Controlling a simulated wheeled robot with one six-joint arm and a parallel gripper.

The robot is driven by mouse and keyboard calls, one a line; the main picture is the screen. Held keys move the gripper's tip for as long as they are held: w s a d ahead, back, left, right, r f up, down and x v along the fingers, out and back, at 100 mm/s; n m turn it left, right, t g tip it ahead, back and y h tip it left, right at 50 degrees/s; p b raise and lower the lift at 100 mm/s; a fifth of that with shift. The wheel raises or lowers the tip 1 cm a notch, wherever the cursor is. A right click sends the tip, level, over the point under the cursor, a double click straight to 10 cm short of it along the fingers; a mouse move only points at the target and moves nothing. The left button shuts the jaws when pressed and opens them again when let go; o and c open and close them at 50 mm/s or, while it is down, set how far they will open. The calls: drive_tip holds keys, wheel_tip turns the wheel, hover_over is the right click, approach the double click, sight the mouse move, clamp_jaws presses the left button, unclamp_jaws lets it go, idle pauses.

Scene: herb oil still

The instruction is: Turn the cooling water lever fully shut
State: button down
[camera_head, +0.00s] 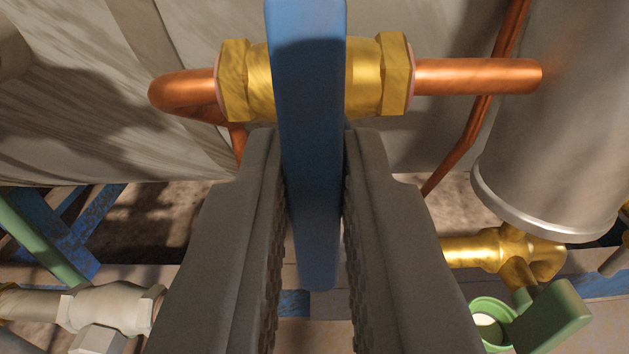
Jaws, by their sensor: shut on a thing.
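The blue lever (312,130) stands in the middle of the view, running from the top edge down between my fingers. It crosses in front of a brass valve body (381,75) with hex ends, set in a horizontal copper pipe (470,76). The lever lies across the pipe in the picture. My gripper (314,190) is shut on the lever, one dark finger on each side. The lever's lower end shows below the grip between the fingers. The middle of the valve is hidden behind the lever.
A grey metal cylinder (560,110) stands close on the right. Below it are a brass fitting (500,250) and a green handle (552,318). A pale pipe fitting (110,308) is at lower left, near a blue and green frame (55,235). A large grey vessel (90,110) fills the back left.

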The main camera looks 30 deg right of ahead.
drive_tip(key=shift+f, duration=0.1)
drive_tip(key=c, duration=1.5)
unclamp_jaws()
drive_tip(key=shift+o, duration=0.2)
drive_tip(key=shift+s+a, duration=0.1)
drive_tip(key=v, duration=1.7)
drive_tip(key=shift+a, duration=0.15)
